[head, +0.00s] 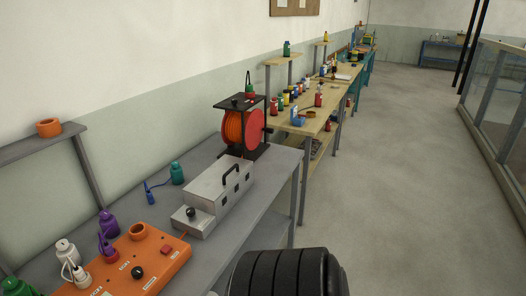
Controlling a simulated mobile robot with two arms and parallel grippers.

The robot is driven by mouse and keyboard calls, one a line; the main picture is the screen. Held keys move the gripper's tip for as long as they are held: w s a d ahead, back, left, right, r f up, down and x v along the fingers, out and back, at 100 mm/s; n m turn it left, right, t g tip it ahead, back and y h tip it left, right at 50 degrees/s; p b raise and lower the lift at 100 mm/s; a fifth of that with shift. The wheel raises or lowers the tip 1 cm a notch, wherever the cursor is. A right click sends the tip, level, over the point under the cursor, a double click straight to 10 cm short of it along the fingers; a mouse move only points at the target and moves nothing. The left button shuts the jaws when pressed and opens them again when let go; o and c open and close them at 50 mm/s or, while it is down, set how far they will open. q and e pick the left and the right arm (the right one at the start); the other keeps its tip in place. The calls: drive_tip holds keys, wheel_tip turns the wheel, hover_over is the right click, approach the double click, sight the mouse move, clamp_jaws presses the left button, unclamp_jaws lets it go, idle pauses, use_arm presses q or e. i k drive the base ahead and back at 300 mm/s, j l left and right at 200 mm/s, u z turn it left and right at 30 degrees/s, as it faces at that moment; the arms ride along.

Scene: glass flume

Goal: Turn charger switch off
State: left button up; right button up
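An orange box (178,262) with white labels lies on the grey bench at the lower left. On its top are a red switch (166,250), a black knob (137,272) and an orange ring-shaped socket (138,231). Purple and white plugs with cords stand at its left part. Behind it is a grey metal box (222,190) with a black handle and a black knob (191,212) on its low front part. I cannot tell for sure which box is the charger, nor read any switch position. Neither gripper shows in the head view.
A cable reel (243,128) stands at the far end of the grey bench (262,190). A teal bottle-like plug (177,172) and a blue one lie near the wall. Wooden benches (290,123) with several bottles run beyond. Open floor (390,190) lies to the right, up to a glass-walled flume (500,90).

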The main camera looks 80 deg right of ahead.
sight(190, 211)
drive_tip(key=z, duration=2.15)
drive_tip(key=i+l, duration=0.1)
drive_tip(key=i+l+u, duration=0.1)
drive_tip(key=u, duration=0.25)
drive_tip(key=i+l+u, duration=0.1)
drive_tip(key=u, duration=0.25)
drive_tip(key=i+l+u, duration=0.15)
drive_tip(key=u, duration=0.65)
